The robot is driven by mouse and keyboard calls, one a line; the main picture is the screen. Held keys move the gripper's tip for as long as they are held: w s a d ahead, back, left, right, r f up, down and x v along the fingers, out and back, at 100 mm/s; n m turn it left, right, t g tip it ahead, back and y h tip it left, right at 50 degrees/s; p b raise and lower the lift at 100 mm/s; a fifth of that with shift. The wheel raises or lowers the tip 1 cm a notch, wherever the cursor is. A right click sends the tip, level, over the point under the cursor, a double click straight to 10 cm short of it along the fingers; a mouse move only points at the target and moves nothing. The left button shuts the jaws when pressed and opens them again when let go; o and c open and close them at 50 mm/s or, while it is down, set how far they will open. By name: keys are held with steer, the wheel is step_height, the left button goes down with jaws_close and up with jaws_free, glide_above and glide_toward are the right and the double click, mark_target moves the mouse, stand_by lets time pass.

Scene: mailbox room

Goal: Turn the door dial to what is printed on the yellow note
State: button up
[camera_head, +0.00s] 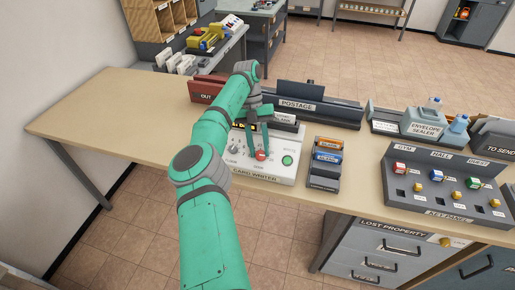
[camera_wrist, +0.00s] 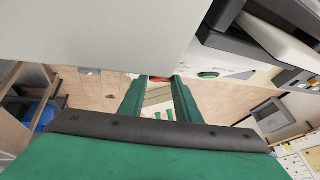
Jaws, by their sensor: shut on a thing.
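The card writer (camera_head: 262,178) is a white box on the desk, with a small dark display showing yellow characters (camera_head: 240,126). Its red-topped dial (camera_head: 261,155) sits at the panel's middle; the label below it is too small to read surely. My gripper (camera_head: 261,149) reaches down from above and is shut on this dial. In the wrist view, a bit of red (camera_wrist: 161,77) shows between the green fingertips of my gripper (camera_wrist: 160,82). The dial's pointer setting is hidden or too small to read. I cannot make out a yellow note with readable print.
A grey dial (camera_head: 232,146) and a green button (camera_head: 287,160) flank the red dial. A card rack (camera_head: 325,163) and the key panel (camera_head: 437,187) stand to the right. The postage rack (camera_head: 315,108) stands behind. The desk's left part (camera_head: 105,115) is clear.

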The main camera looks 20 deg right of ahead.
steer(key=shift+s+d+f+m+t+y, duration=0.1)
steer(key=shift+m+t+y, duration=0.15)
steer(key=shift+m+y, duration=0.25)
steer(key=shift+s+d+m+t+y, duration=0.1)
steer(key=shift+m+t+y, duration=0.15)
steer(key=shift+m+y, duration=0.2)
steer(key=shift+d, duration=0.1)
steer(key=o, duration=1.1)
steer(key=shift+c, duration=0.2)
